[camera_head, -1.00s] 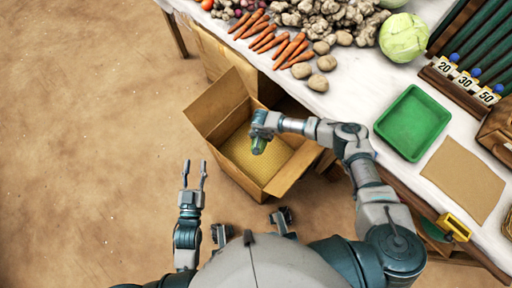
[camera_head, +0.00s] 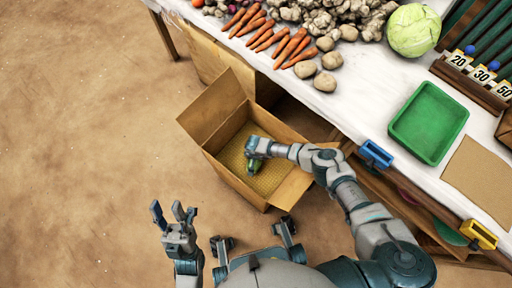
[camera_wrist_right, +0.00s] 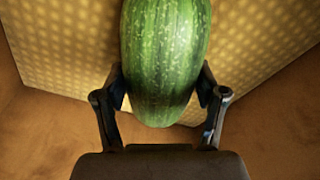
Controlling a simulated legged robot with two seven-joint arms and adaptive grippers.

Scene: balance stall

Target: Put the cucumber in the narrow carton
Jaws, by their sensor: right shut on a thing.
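The cucumber (camera_wrist_right: 165,55) is green and speckled, and fills the upper middle of the right wrist view. My right gripper (camera_wrist_right: 163,98) is shut on it, with one finger on each side. In the head view the cucumber (camera_head: 252,166) shows as a small green piece below my right gripper (camera_head: 254,156). Both are inside the outline of the open brown carton (camera_head: 208,143), over its yellow patterned bottom. I cannot tell whether the cucumber touches the bottom. My left gripper (camera_head: 171,215) is open and empty, left of the carton above the floor.
The white-covered stall table (camera_head: 350,105) holds carrots (camera_head: 262,35), potatoes (camera_head: 325,80), a cabbage (camera_head: 413,30), a green tray (camera_head: 428,122) and a brown board (camera_head: 474,180). Blue and yellow clamps (camera_head: 376,154) sit at its front edge. Bare floor (camera_head: 80,130) lies open to the left.

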